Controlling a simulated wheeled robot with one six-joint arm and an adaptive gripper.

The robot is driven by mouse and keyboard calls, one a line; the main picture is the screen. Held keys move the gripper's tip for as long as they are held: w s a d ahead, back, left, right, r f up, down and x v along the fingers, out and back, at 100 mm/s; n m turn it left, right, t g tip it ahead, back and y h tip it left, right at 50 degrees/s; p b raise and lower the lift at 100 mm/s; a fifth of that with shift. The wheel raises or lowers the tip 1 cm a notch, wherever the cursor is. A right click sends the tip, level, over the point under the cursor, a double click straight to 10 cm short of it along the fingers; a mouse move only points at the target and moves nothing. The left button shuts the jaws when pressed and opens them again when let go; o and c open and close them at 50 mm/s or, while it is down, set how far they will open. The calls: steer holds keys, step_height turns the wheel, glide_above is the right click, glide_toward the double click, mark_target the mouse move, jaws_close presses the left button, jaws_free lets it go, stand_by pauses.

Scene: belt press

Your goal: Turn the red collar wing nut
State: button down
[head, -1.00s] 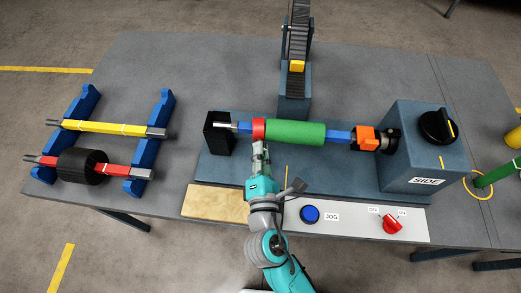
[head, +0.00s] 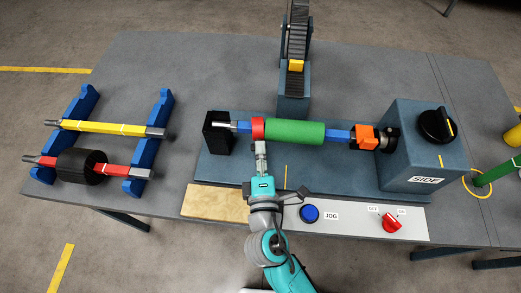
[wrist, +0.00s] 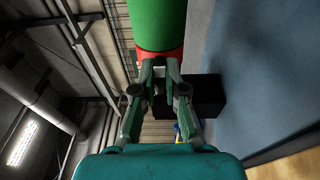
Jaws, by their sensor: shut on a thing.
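The red collar (head: 258,128) sits on the blue shaft at the left end of the green roller (head: 295,133). My gripper (head: 260,143) reaches up to the collar's near side. In the wrist view the fingertips of my gripper (wrist: 160,64) are close together right at the red collar (wrist: 175,54), below the green roller (wrist: 158,22). The jaws are shut on a small part at the collar, which I take to be its wing nut. The nut itself is hidden between the fingers.
A black support block (head: 217,132) stands just left of the collar. The blue jog button (head: 310,214) and red switch (head: 391,222) lie on the front panel, right of my arm. A rack with a yellow shaft (head: 105,127) and a red shaft (head: 112,168) stands left.

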stand_by(0.4)
steer(key=c, duration=1.2)
jaws_free()
steer(key=shift+s, duration=0.1)
steer(key=s, duration=0.4)
steer(key=s+d, duration=0.1)
steer(key=s, duration=0.6)
steer(key=shift+s+d, duration=0.3)
steer(key=shift+s, duration=0.05)
steer(key=shift+f, duration=0.1)
